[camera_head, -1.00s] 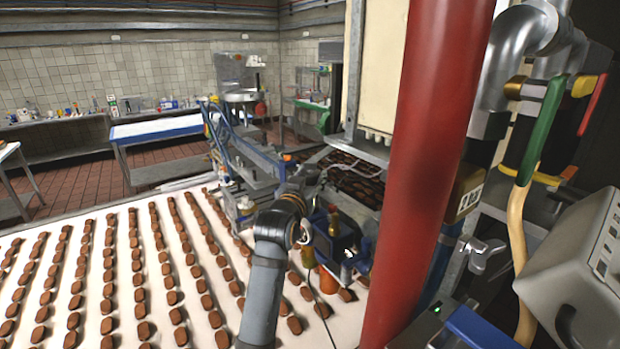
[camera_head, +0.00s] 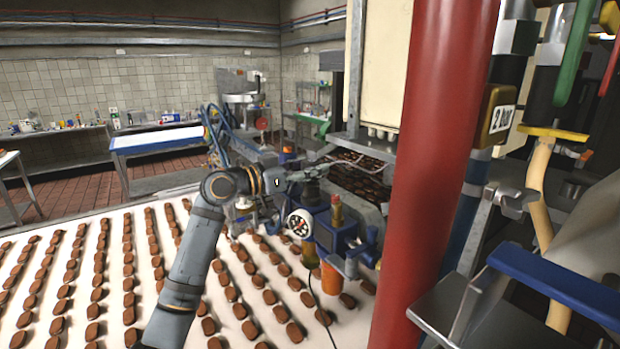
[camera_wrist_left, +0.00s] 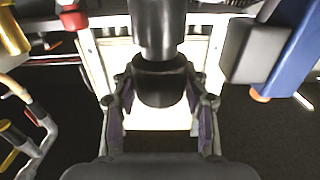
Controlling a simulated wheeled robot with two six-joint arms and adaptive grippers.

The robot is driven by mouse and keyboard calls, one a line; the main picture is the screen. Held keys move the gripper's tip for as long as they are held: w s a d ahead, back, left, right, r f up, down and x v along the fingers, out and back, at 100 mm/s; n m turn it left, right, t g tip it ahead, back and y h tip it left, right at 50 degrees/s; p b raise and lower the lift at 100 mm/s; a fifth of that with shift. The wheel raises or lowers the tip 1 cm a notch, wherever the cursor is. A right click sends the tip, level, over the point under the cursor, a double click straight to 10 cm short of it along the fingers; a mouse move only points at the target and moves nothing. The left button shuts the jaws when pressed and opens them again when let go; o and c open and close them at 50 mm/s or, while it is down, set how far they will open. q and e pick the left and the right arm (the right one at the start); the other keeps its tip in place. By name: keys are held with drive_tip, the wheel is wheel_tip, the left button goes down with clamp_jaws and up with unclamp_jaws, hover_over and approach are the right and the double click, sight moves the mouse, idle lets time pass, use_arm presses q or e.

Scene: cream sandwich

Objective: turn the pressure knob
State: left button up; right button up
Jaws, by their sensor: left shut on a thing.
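The pressure knob (camera_wrist_left: 160,85) is a black cylinder under a dark grey stem in the left wrist view. It sits between the two fingers of my left gripper (camera_wrist_left: 160,105), which is shut on it from both sides. In the head view my left gripper (camera_head: 298,175) reaches right to the top of the blue regulator unit (camera_head: 335,237); the knob there is small and partly covered by the fingers. A round white-faced gauge (camera_head: 300,223) sits just below the gripper. My right gripper is not in view.
A thick red pipe (camera_head: 435,170) stands to the right of the unit. A white conveyor (camera_head: 65,340) with rows of brown biscuits lies below my left arm. An orange cup-shaped part (camera_head: 331,278) hangs under the unit. Pipes and a yellow hose (camera_head: 541,190) are farther right.

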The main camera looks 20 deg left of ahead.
use_arm(q)
drive_tip(key=shift+f+m+g+h+b, duration=0.3)
drive_tip(key=shift+f, duration=0.05)
idle(0.3)
drive_tip(key=o, duration=0.9)
drive_tip(key=shift+o, duration=1.3)
drive_tip(key=shift+w+d+r, duration=0.1)
drive_tip(key=shift+w+d, duration=0.05)
drive_tip(key=shift+w, duration=0.1)
drive_tip(key=shift+s, duration=0.1)
drive_tip(key=v, duration=1.2)
